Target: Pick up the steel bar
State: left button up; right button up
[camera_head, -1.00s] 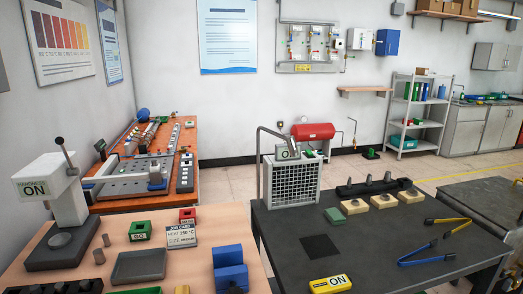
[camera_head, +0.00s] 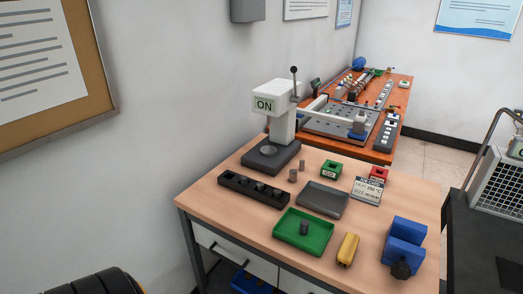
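Several short grey metal cylinders are on the wooden table, and I cannot tell which one is the steel bar. One cylinder (camera_head: 304,228) stands upright in the green tray (camera_head: 290,243). Two small cylinders, one at the front (camera_head: 293,175) and one behind it (camera_head: 302,165), stand on the tabletop right of the press. Neither of my grippers shows.
The white press (camera_head: 276,112) marked ON stands at the back of the table (camera_head: 225,210). A grey tray (camera_head: 322,199), job card (camera_head: 368,190), yellow object (camera_head: 348,249) and blue vise (camera_head: 403,245) are to the right. A blue bin (camera_head: 252,282) is below. A dark table (camera_head: 470,250) stands at right.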

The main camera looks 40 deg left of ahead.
aim_at(244, 179)
jog(key=u, duration=1.55)
